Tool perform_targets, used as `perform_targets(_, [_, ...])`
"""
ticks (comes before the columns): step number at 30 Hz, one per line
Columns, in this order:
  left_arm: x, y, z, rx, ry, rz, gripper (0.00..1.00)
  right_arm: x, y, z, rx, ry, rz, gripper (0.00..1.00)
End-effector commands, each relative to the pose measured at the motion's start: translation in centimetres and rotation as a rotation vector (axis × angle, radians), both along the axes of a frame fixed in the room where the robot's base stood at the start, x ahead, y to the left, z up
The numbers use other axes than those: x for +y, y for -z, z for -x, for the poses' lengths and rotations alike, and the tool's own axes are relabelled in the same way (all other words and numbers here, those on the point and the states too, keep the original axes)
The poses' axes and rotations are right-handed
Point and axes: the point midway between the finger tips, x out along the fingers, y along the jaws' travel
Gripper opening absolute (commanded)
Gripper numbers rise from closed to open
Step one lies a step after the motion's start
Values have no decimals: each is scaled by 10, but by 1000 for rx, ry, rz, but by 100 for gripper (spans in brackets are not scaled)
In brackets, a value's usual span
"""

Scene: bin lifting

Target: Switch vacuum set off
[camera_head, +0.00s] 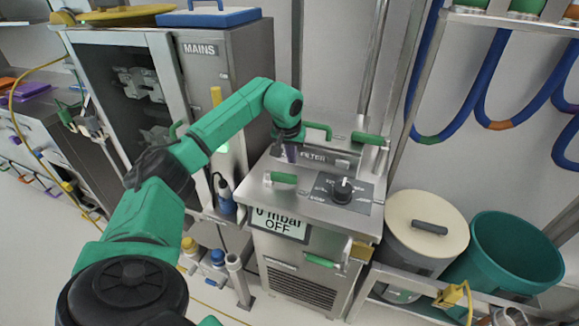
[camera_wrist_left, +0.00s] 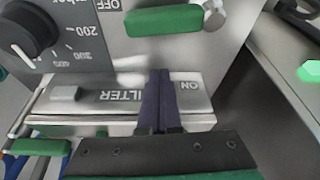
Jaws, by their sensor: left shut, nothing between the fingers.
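The vacuum set is a steel cabinet (camera_head: 335,212). Its front display (camera_head: 281,223) reads "0 mbar" and "OFF". A black dial (camera_head: 343,190) with a white pointer sits on its top; the dial (camera_wrist_left: 28,32) also shows in the left wrist view, beside the numbers 200, 300 and 400. A green handle (camera_head: 284,178) lies left of the dial. My left gripper (camera_head: 290,155) is over the back left of the top, near the FILTER strip. In the left wrist view its dark fingers (camera_wrist_left: 158,78) are shut and empty, between "FILTER" and "ON". Contact cannot be told.
A MAINS cabinet (camera_head: 228,95) stands at the left. A lidded bin (camera_head: 427,222) and an open teal bin (camera_head: 512,255) stand at the right. Blue hoses (camera_head: 487,85) hang on the back wall. Green-gripped handles (camera_head: 367,138) rise behind the vacuum set.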

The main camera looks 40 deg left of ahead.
Motion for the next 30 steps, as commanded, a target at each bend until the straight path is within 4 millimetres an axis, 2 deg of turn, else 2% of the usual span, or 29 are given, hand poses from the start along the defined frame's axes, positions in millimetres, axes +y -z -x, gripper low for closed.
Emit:
perform_targets(2, [2, 16, -5, 3, 0, 3, 0, 0, -4, -8, -12, 0, -1, 91])
perform_targets(7, [-9, 14, 22, 1, 1, -4, 0, 1, -15, -21, -34, -1, -2, 91])
perform_targets(12, [-15, 16, 31, -1, 0, 0, 0, 1, -15, -19, -31, -1, -2, 91])
perform_targets(20, [-15, 16, 31, -1, 0, 0, 0, 0, -14, -14, -24, -1, -1, 91])
perform_targets(26, [-22, 14, 45, 1, 1, -1, 0, 0, -19, -14, -22, -1, -2, 91])
perform_targets(30, [-24, 17, 47, 6, 2, 2, 0, 0, -18, -13, -22, -1, -2, 91])
